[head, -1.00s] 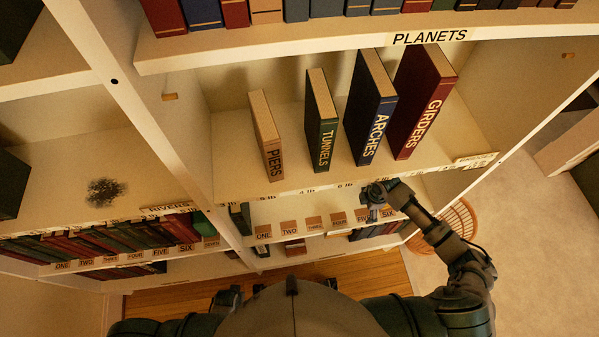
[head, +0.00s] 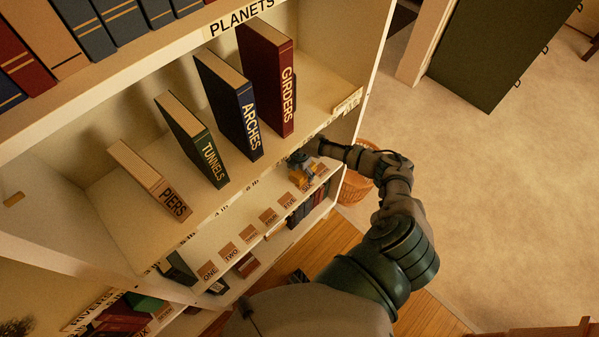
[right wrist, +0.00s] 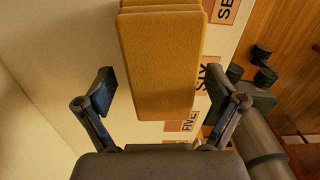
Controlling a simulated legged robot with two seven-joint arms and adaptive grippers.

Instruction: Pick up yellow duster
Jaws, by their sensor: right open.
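The yellow duster (right wrist: 160,70) is an orange-yellow block in the right wrist view, lying on the pale shelf. Its near end is between the two fingers of my right gripper (right wrist: 160,90). The fingers are spread wide, with a gap on each side, and do not grip it. In the head view, my right gripper (head: 300,160) is over the lower shelf, under the GIRDERS book. A small yellow part of the duster (head: 299,180) shows below it; the gripper hides the rest. My left gripper is not in view.
The upright PIERS (head: 150,181), TUNNELS (head: 203,150), ARCHES (head: 238,115) and GIRDERS (head: 286,85) books stand on the shelf above. Numbered labels line the lower shelf's edge. A wicker basket (head: 356,187) stands right of the bookcase. Open carpet (head: 480,200) lies to the right.

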